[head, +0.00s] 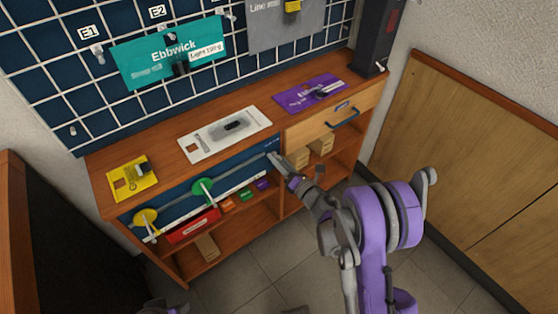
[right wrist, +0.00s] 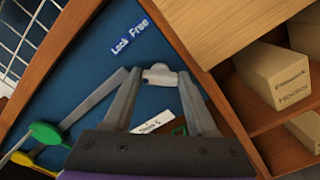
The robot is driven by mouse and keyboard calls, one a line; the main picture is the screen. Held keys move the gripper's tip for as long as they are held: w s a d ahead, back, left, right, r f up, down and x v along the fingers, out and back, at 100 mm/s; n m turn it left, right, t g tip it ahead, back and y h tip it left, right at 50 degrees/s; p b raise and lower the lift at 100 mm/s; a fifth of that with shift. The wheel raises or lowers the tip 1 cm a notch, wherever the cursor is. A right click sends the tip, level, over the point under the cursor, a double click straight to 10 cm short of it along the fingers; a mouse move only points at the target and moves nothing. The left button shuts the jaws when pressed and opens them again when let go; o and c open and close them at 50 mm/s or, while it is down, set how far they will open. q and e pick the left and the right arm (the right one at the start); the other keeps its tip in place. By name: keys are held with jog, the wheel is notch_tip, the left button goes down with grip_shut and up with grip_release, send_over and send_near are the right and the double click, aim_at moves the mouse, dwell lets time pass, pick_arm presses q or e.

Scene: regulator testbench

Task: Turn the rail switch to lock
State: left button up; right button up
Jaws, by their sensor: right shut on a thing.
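The rail switch, a small silver-grey knob (right wrist: 160,75), sits on the blue panel (right wrist: 95,60) below a small label reading "Lock Free" (right wrist: 130,37) in the right wrist view. My right gripper (right wrist: 158,80) has one finger on each side of the knob and is shut on it. In the head view my right gripper (head: 273,158) reaches the right end of the blue panel under the bench top, and covers the switch. Which word the switch points to cannot be told. My left gripper's fingers do not show.
A grey rail with a green disc (head: 202,190) and a yellow disc (head: 145,217) runs along the panel to the left. Shelves with boxes (head: 321,143) and a drawer (head: 335,118) lie close on the right. The floor (head: 285,265) in front looks clear.

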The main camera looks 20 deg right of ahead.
jog(key=o, duration=1.4)
jog(key=shift+c, duration=0.2)
